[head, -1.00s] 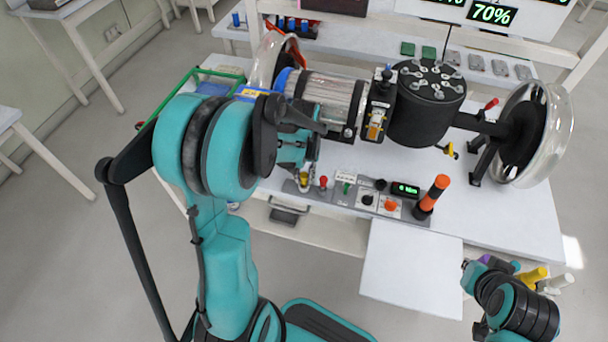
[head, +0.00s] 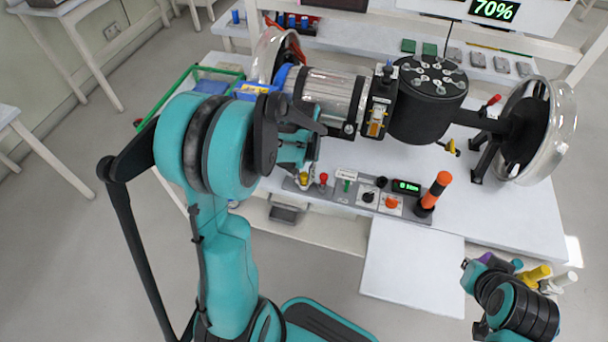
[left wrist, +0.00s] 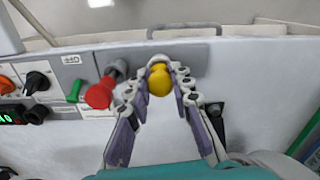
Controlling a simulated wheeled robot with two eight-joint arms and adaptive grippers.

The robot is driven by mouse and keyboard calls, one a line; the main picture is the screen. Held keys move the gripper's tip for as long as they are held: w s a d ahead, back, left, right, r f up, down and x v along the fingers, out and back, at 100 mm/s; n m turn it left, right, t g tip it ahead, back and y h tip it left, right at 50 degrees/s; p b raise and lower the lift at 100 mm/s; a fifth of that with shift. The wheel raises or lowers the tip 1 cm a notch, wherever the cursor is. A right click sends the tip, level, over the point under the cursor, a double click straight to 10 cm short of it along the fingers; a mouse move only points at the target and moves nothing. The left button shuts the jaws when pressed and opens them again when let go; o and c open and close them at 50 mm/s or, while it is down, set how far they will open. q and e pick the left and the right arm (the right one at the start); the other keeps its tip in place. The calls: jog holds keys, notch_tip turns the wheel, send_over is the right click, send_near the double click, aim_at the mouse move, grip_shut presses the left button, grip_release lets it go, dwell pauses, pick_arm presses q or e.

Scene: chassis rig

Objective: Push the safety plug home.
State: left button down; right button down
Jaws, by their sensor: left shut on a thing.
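The grey control panel (head: 345,197) lies along the front of the white bench. At its left end is a yellow knob-like plug (head: 304,178), which also shows in the left wrist view (left wrist: 159,80). My left gripper (left wrist: 160,82) comes from above and is shut on this yellow plug, a finger on each side. The plug's lower end and its socket are hidden, so I cannot tell how deep it sits. A red-headed plug (left wrist: 101,92) stands just beside the gripper. My right gripper (head: 487,262) is low at the right, partly hidden by its wrist; its jaws are unclear.
The panel also has a green switch (left wrist: 73,91), dark knobs, an orange knob (head: 392,202) and an orange-black stack light (head: 433,193). Behind stands a wheel-and-motor rig (head: 430,110). A white shelf (head: 412,265) juts out in front, clear on top.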

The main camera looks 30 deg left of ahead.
aim_at(304, 175)
pick_arm(q)
jog(key=shift+f, duration=0.25)
jog(key=c, duration=1.3)
grip_release()
jog(key=shift+o, duration=0.2)
jog(key=shift+r, duration=0.1)
notch_tip(304, 175, up, 12)
jog(key=s+d+r+m+t, duration=0.1)
jog(key=s+d+m+t, duration=0.3)
jog(key=s+d+t, duration=0.3)
jog(key=s+d, duration=0.3)
jog(key=s, duration=0.1)
jog(key=shift+d+r+m, duration=0.3)
jog(key=shift+r, duration=0.1)
